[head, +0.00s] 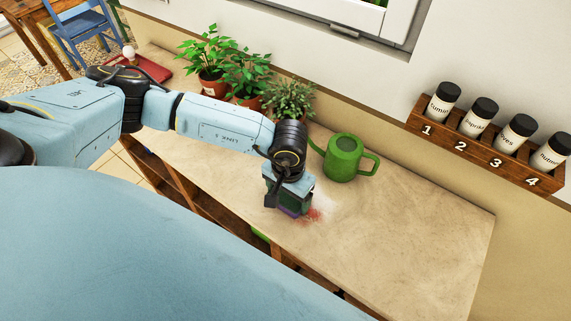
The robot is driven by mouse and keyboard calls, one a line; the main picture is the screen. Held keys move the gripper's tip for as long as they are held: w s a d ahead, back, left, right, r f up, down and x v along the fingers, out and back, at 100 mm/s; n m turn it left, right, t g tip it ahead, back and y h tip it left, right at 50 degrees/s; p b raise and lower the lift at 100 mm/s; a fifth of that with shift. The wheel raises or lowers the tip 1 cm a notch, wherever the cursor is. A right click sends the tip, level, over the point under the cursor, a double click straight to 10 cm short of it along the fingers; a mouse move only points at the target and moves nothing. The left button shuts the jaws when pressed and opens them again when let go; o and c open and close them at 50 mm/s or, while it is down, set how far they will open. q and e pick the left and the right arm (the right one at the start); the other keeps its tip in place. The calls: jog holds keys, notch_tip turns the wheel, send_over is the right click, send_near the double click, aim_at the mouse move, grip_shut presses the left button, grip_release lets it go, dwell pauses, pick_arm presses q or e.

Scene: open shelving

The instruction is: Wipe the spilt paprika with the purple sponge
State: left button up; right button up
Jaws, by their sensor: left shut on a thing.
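My left gripper (288,206) is shut on the purple sponge (286,212), of which only a small purple strip shows under the fingers. It is low over the wooden shelf top (400,235), at or very near the surface; I cannot tell if the sponge touches. The spilt paprika (314,215) is a small red smear just right of the gripper, with a fainter trace below. Part of the smear may be hidden by the gripper. My right gripper is not in view.
A green watering can (343,160) stands close behind and right of the gripper. Several potted plants (246,75) line the wall. A wooden rack (480,150) of labelled jars hangs at the right. The shelf's right end is clear.

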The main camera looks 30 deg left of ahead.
pick_arm(q)
jog(key=shift+a+r, duration=0.25)
jog(key=shift+r+p, duration=0.5)
jog(key=shift+r, duration=0.4)
jog(key=shift+r+p, duration=1.75)
jog(key=shift+r, duration=1.1)
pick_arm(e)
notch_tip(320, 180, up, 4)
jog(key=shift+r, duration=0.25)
pick_arm(q)
jog(key=shift+d, duration=0.1)
